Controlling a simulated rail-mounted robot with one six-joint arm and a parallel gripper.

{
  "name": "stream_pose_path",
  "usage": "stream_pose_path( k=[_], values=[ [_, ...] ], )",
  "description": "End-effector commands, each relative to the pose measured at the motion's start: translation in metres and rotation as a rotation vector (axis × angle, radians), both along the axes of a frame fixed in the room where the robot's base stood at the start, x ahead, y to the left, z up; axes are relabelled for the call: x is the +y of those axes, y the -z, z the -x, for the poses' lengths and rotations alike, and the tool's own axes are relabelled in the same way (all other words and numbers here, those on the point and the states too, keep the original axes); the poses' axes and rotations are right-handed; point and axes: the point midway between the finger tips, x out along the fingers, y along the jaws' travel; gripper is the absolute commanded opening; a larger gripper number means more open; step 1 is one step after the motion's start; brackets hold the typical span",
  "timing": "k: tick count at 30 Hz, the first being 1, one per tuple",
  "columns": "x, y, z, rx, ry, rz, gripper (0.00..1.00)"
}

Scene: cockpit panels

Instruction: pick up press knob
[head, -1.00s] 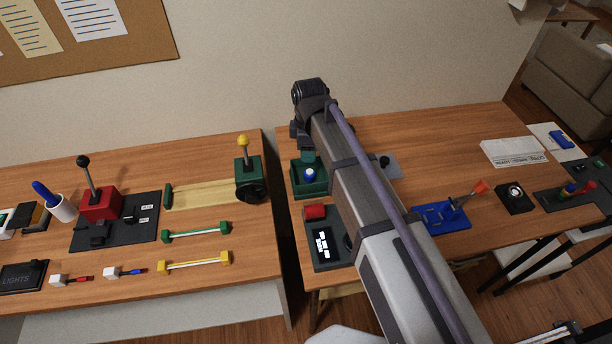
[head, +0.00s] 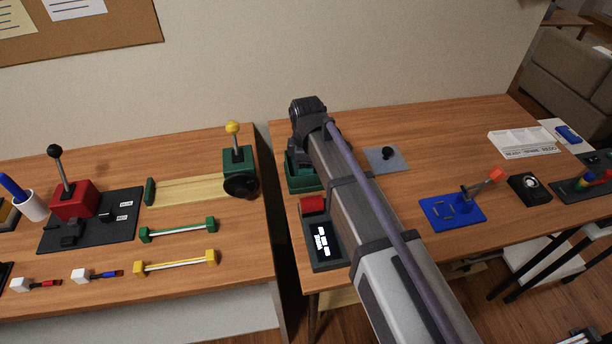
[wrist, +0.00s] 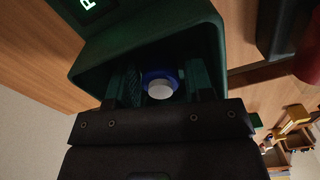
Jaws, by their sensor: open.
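The press knob (wrist: 160,86), blue with a white or pale-grey top, sits inside a dark green open box (wrist: 85,62) in the wrist view. My gripper (wrist: 161,84) is open, its two fingers reaching into the box on either side of the knob. I cannot tell whether they touch it. In the head view the green box (head: 300,182) stands at the left of the right-hand table, and my arm hides the knob and the fingers.
A dark panel with a lit display (head: 322,244) and a red block (head: 313,205) lies just in front of the box. A grey plate with a black knob (head: 387,154) is to its right. A blue lever base (head: 452,212) stands farther right. The back of this table is clear.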

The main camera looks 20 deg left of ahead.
Motion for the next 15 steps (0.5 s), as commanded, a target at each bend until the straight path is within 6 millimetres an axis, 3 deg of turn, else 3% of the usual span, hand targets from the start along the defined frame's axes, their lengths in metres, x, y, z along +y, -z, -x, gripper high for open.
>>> stream_pose_path(
  k=[4, 15],
  values=[
    [0.0000, -0.0028, 0.0001, 0.000, 0.000, 0.000, 0.46],
    [0.0001, -0.0028, 0.0001, 0.000, 0.000, 0.000, 0.11]
  ],
)
